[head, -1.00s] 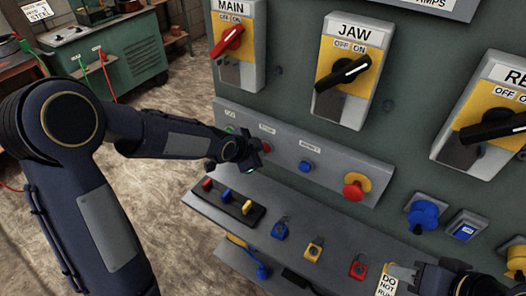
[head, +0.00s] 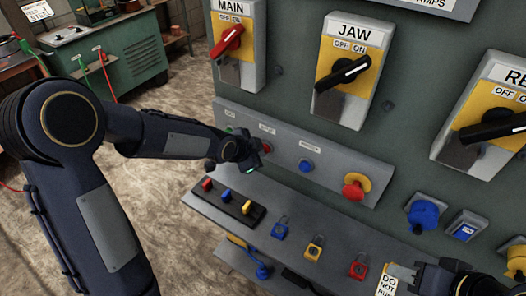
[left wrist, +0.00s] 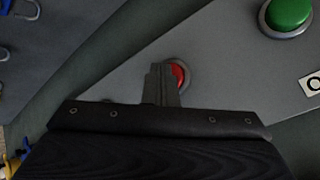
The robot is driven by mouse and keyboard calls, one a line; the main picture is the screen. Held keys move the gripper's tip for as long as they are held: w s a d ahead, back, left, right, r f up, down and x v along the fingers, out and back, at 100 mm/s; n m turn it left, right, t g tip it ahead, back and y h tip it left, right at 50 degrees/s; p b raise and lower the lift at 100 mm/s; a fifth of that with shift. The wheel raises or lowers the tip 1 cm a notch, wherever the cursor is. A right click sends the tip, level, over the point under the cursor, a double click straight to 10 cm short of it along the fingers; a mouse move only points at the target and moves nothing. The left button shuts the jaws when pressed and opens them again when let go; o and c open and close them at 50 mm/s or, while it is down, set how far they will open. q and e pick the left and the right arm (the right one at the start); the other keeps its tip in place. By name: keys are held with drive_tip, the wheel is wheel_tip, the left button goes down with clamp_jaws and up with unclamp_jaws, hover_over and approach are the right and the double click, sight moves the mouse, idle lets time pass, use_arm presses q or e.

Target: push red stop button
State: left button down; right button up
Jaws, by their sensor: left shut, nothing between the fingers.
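The red stop button (head: 267,148) is a small round button on the sloped grey control strip (head: 330,170), mostly behind my left gripper in the head view. In the left wrist view, the red button (left wrist: 181,75) shows just beyond the fingertips and is partly covered by them. My left gripper (head: 257,160) is shut and empty, with its fingertips (left wrist: 163,82) close in front of the button. I cannot tell whether they touch it.
A green button (left wrist: 289,12) is beside the red one. A blue button (head: 305,166) and a red mushroom button on yellow (head: 355,186) are further right. Below is a shelf (head: 225,215) with several padlocks. Rotary switches (head: 345,72) are above.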

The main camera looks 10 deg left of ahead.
use_arm(q)
drive_tip(key=shift+w, duration=0.1)
idle(0.3)
drive_tip(key=shift+w+d+r, duration=0.1)
drive_tip(key=shift+w, duration=0.2)
idle(0.3)
